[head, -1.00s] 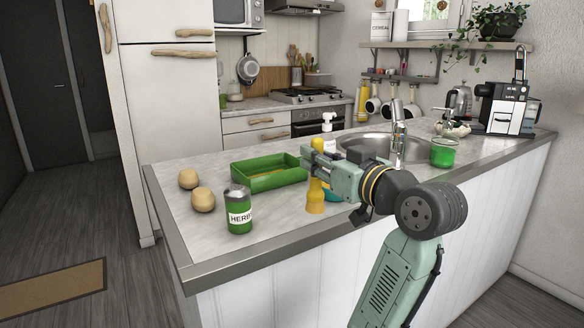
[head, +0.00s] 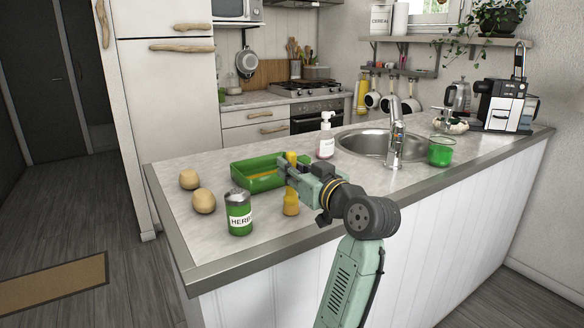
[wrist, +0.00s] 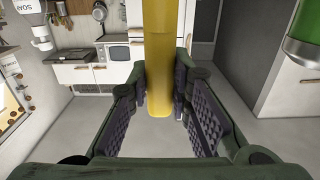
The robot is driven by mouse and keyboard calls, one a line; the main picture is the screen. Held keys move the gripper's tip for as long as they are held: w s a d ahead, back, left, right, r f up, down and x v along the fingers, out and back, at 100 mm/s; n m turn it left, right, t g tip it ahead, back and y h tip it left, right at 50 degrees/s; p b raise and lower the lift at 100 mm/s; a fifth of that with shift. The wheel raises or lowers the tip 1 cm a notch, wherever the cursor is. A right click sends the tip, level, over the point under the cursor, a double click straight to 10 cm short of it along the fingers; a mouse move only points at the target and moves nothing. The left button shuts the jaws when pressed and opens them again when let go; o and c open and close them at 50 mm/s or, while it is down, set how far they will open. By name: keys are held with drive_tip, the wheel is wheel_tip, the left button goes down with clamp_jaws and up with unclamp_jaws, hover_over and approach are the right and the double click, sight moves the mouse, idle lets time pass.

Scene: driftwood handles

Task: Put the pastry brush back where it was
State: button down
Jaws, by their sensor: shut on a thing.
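The yellow pastry brush (head: 291,203) is upright in my gripper (head: 289,171), over the front part of the counter in the head view. Part of the brush shows above the fingers and a wider part below. My gripper is shut on it. In the wrist view the yellow handle (wrist: 158,60) stands between the two dark finger pads of my gripper (wrist: 160,103). I cannot tell whether the brush's lower end touches the counter. The green tray (head: 237,181) is just behind and left of the brush, partly hidden by my gripper.
A green herb can (head: 239,213) stands left of the brush, with two round tan things (head: 204,202) further left. A soap bottle (head: 326,143), the sink (head: 362,143) and a green-filled glass (head: 441,152) are to the right. The counter's front left is clear.

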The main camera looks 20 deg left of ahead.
drive_tip(key=shift+f, duration=0.1)
drive_tip(key=shift+f, duration=0.15)
drive_tip(key=c, duration=1.5)
unclamp_jaws()
drive_tip(key=shift+o, duration=0.2)
drive_tip(key=shift+d+r, duration=0.1)
drive_tip(key=shift+r, duration=0.2)
drive_tip(key=b+v, duration=0.3)
drive_tip(key=v, duration=0.9)
